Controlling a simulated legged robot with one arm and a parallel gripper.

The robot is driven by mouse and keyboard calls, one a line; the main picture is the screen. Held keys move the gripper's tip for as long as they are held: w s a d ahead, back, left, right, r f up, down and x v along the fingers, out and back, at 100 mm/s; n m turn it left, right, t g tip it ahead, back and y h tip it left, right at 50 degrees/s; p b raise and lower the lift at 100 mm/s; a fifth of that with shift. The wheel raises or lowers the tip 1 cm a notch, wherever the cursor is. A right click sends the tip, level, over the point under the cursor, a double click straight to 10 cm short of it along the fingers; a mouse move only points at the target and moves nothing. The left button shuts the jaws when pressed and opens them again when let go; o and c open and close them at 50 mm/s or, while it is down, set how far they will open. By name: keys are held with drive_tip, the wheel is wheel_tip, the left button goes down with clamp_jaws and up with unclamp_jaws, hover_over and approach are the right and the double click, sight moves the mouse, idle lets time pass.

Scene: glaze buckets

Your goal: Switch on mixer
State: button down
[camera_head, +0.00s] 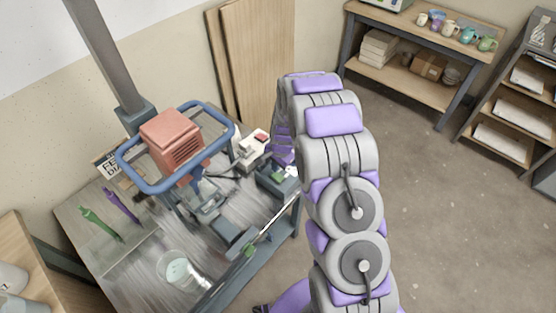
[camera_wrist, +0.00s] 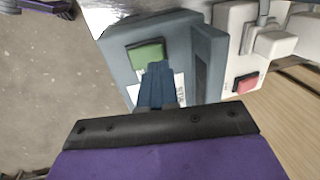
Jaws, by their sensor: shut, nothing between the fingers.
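The mixer (camera_head: 172,140), with a salmon-red motor housing inside a blue tubular frame, stands on the workbench in the head view. A blue-grey switch box (camera_wrist: 186,35) with a green button (camera_wrist: 148,54) fills the upper middle of the wrist view. It also shows at the bench's right side in the head view (camera_head: 268,184). My gripper (camera_wrist: 157,66) is shut and empty, its fingertips just below the green button in the picture; I cannot tell whether they touch it. The fingers partly cover a white label (camera_wrist: 180,88). In the head view my arm largely hides the gripper.
A white device with a red button (camera_wrist: 246,82) stands right beside the switch box. A clear container (camera_head: 182,272) and green and purple tools (camera_head: 100,222) lie on the bench. Wooden boards (camera_head: 250,55) lean behind. Shelves with mugs (camera_head: 430,45) stand back right; open floor lies between.

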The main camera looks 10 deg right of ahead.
sight(276, 174)
drive_tip(key=shift+w+a+f+b, duration=0.15)
drive_tip(key=shift+f+b, duration=0.15)
drive_tip(key=shift+f, duration=1.25)
drive_tip(key=shift+w+r+p, duration=0.1)
drive_tip(key=shift+p, duration=0.4)
drive_tip(key=shift+w+f, duration=0.1)
drive_tip(key=shift+f, duration=0.15)
drive_tip(key=shift+d, duration=0.2)
drive_tip(key=shift+s+d+r+p, duration=0.3)
drive_tip(key=shift+s+d, duration=0.15)
drive_tip(key=shift+s, duration=0.25)
